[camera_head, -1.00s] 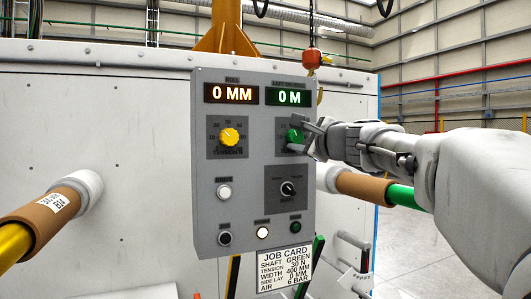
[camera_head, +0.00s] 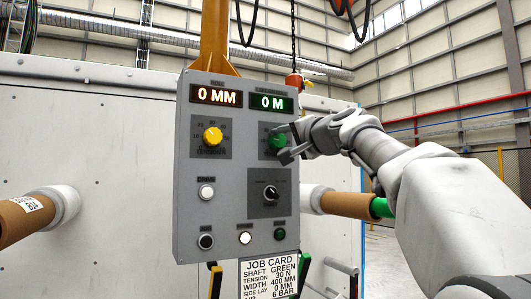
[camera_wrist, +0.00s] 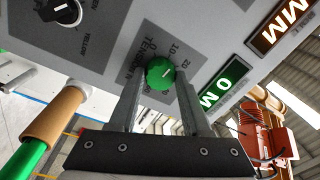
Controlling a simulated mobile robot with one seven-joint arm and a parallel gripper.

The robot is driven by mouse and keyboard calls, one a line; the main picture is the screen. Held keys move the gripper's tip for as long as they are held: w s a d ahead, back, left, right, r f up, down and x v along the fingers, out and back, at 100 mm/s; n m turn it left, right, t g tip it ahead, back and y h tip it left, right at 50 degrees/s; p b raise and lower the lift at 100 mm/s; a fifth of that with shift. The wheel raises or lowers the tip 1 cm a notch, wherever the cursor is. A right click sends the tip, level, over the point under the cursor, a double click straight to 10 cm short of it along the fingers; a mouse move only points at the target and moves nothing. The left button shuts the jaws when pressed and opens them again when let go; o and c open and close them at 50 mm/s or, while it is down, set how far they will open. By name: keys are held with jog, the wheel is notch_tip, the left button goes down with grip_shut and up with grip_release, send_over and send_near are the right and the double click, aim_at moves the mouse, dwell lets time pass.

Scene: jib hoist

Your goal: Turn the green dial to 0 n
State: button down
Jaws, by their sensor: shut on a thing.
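The green dial (camera_head: 277,138) is on the grey control panel (camera_head: 188,225), at its upper right under the green "0 M" display. My gripper (camera_head: 284,143) reaches it from the right and partly covers it. In the wrist view the green dial (camera_wrist: 160,74) sits between the two fingers of my gripper (camera_wrist: 159,80), which is shut on it. Its white mark points to the upper right of that picture, roughly toward the printed 20. The scale around it reads 0, 10, 20 and "TENSION N"; the rest is partly hidden by the fingers.
A yellow dial (camera_head: 212,137) is left of the green one. A black selector knob (camera_head: 270,193) is below, with several push buttons lower down. A job card (camera_head: 269,276) hangs underneath. A brown roll on a green shaft (camera_head: 348,204) sticks out at right.

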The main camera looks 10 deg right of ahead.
jog(key=n+b, duration=0.2)
jog(key=n, duration=0.4)
jog(key=shift+d+f+y+b, duration=0.1)
jog(key=shift+f+y+b, duration=0.05)
jog(key=shift+y+b, duration=0.25)
jog(key=n+b, duration=0.1)
jog(key=n, duration=0.4)
jog(key=shift+g, duration=0.3)
jog(key=shift+n, duration=0.3)
jog(key=shift+c, duration=1.8)
grip_release()
jog(key=b+v, duration=0.4)
jog(key=v, duration=1.3)
jog(key=shift+d, duration=0.25)
